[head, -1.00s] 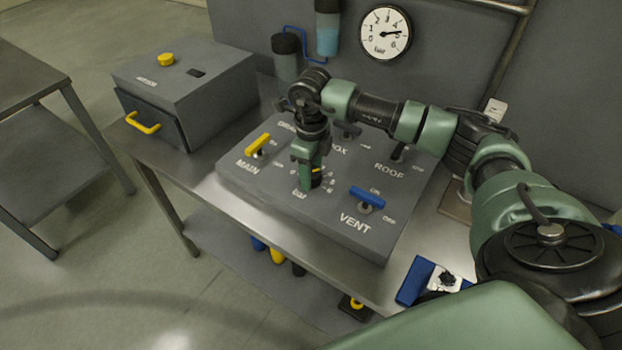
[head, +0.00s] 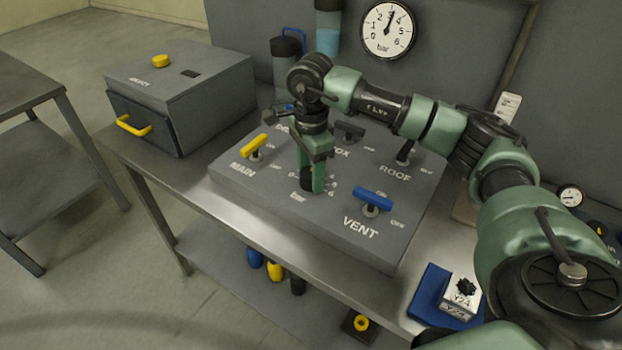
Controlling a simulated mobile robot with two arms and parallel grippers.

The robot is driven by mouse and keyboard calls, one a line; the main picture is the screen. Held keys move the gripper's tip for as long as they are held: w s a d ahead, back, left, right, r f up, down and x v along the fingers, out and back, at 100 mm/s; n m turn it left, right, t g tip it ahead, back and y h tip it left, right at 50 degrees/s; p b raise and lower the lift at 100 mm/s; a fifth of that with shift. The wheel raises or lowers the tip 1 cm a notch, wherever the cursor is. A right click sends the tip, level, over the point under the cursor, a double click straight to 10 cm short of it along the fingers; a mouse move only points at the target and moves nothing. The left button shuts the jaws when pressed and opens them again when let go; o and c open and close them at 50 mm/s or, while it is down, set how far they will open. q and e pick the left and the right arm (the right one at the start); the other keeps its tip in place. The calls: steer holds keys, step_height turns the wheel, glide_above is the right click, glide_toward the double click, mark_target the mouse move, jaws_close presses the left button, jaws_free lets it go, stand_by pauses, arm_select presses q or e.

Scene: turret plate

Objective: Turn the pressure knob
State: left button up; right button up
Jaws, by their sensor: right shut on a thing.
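The pressure knob (head: 307,179) is a dark round knob near the front middle of the grey panel (head: 235,185), above the "bar" label and within a ring of numbers. My right gripper (head: 312,182) points down from above and is shut on the knob. Its green fingers hide part of the knob and some numbers. The round white gauge (head: 388,31) on the back wall has its needle pointing nearly straight up, close to 3. My left gripper is not in view.
The panel also carries a yellow MAIN handle (head: 254,146), a blue VENT handle (head: 373,198) and a dark ROOF lever (head: 404,155). A grey box (head: 205,85) with a yellow drawer handle stands left. A blue tray (head: 424,299) holds a white block at front right.

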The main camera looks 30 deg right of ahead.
mark_target(310, 172)
steer(key=shift+n+b, duration=0.6)
steer(key=shift+n, duration=0.6)
steer(key=o, duration=1.4)
steer(key=shift+c, duration=0.2)
steer(key=shift+r, duration=0.1)
step_height(310, 172, up, 7)
steer(key=shift+w+f+b, duration=0.1)
steer(key=shift+b, duration=0.5)
steer(key=shift+r, duration=0.45)
